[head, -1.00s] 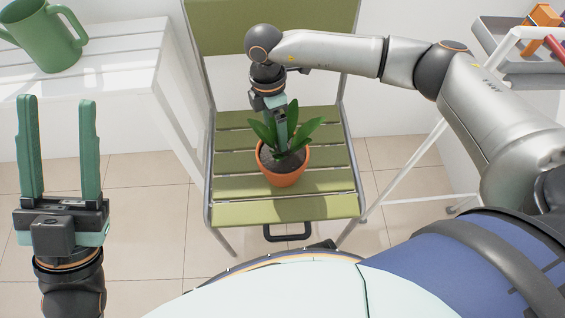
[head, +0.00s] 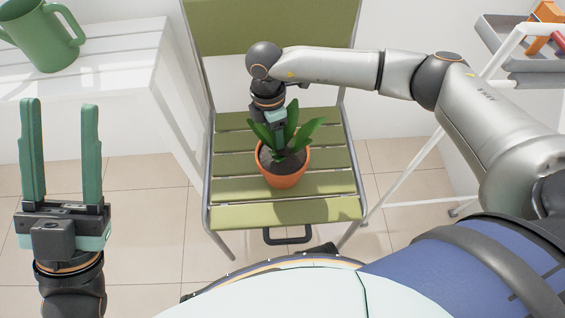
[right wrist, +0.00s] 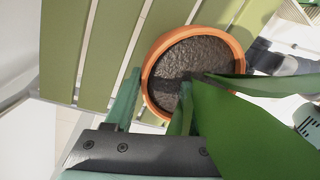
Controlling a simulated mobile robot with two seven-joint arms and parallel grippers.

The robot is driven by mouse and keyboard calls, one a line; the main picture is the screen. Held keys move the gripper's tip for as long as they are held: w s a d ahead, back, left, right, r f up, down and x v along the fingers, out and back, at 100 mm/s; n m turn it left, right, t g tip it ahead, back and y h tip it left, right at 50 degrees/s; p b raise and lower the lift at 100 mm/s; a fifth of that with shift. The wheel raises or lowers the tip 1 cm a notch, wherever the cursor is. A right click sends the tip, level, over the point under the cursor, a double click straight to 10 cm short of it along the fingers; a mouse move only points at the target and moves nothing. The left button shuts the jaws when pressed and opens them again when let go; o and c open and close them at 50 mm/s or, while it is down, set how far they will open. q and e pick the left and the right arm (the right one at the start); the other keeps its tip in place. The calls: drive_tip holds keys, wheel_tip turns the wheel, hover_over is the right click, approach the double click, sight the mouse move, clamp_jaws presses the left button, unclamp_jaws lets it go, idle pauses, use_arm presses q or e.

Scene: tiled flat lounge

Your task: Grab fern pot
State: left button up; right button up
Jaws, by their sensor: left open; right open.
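The fern pot (head: 284,180) is an orange-brown pot with dark soil and broad green leaves, upright on the green slatted chair (head: 230,190). My right gripper (head: 278,132) points down at the plant from behind, its fingertips partly hidden by leaves. In the right wrist view the pot (right wrist: 151,103) shows its rim and soil. The right gripper (right wrist: 158,88) is open there, with one finger outside the rim and the other by the soil, partly behind a large leaf; contact cannot be told. My left gripper (head: 61,112) is open and empty at the left, away from the chair.
A white slatted table (head: 110,75) with a green jug (head: 45,35) stands at the left. A white-framed stand with a grey tray (head: 510,50) holding orange and red things is at the right. The chair's backrest (head: 270,25) rises behind the pot.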

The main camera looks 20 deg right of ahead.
drive_tip(key=shift+s+f, duration=0.15)
drive_tip(key=shift+s, duration=0.05)
clamp_jaws()
idle(0.5)
